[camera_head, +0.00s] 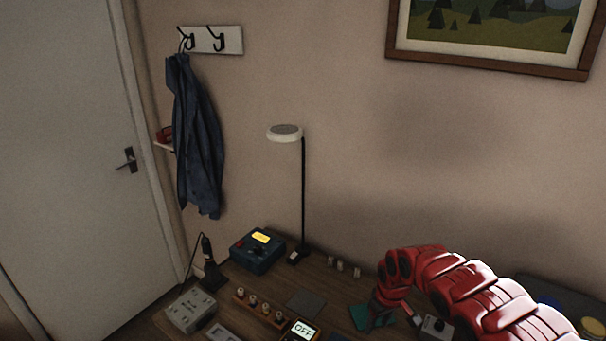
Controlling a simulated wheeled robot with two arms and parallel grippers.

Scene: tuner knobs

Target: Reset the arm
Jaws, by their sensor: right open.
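My right arm comes in from the lower right as a red, jointed arm, bent over the right part of the wooden desk. My right gripper (379,315) points down at the arm's end, above or near a green mat (366,318). It is small and dark in the view; it is open and I see nothing held in it. My left arm and gripper do not show. A small grey box with a round knob (436,326) sits right of the right gripper, partly behind my arm.
A blue device with a lit yellow display (258,250) stands at the desk's back left. A lamp (303,200) rises beside it. A row of knobs (262,309), a meter reading OFF (301,331) and a grey box (190,310) sit in front. A dark flat pad (306,304) lies mid-desk.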

